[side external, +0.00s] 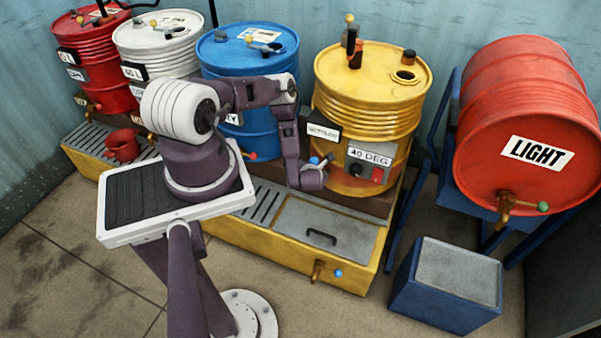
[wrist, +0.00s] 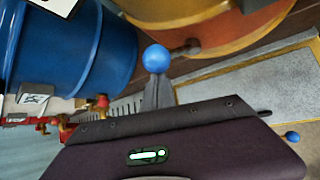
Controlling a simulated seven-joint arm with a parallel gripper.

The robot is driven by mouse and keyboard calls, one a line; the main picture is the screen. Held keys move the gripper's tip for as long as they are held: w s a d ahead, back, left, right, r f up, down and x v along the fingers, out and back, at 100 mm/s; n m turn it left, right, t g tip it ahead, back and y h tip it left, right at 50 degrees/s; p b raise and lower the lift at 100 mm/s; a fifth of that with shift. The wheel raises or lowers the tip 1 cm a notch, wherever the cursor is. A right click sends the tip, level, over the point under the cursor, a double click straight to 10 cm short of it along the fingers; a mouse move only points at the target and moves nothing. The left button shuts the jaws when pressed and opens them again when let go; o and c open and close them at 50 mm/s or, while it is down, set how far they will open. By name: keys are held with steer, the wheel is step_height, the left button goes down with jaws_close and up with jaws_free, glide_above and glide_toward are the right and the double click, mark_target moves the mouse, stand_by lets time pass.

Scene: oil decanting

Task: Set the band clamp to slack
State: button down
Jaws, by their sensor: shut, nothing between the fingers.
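The yellow drum (side external: 370,80) stands at the right end of the row, with a grey "40 DEG" box (side external: 369,156) on its front. A blue ball knob (side external: 314,160) shows at the drum's lower left, right by my gripper (side external: 322,165); it looks like the clamp's handle. In the wrist view the blue knob (wrist: 156,58) sits just past the tip of the narrow grey shut fingers (wrist: 156,84). I cannot tell whether they touch. My gripper is shut and empty. The band clamp itself is mostly hidden, and its setting cannot be read.
The blue drum (side external: 246,62) stands left of the yellow one. A yellow drip tray (side external: 290,250) with a grey lid (side external: 325,224) lies below. The red "LIGHT" drum (side external: 528,90) lies on a blue stand at right, behind a blue box (side external: 445,285). A red mug (side external: 122,146) stands at left.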

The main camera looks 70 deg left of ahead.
steer(key=shift+w+r, duration=0.3)
steer(key=shift+w, duration=0.1)
stand_by(0.3)
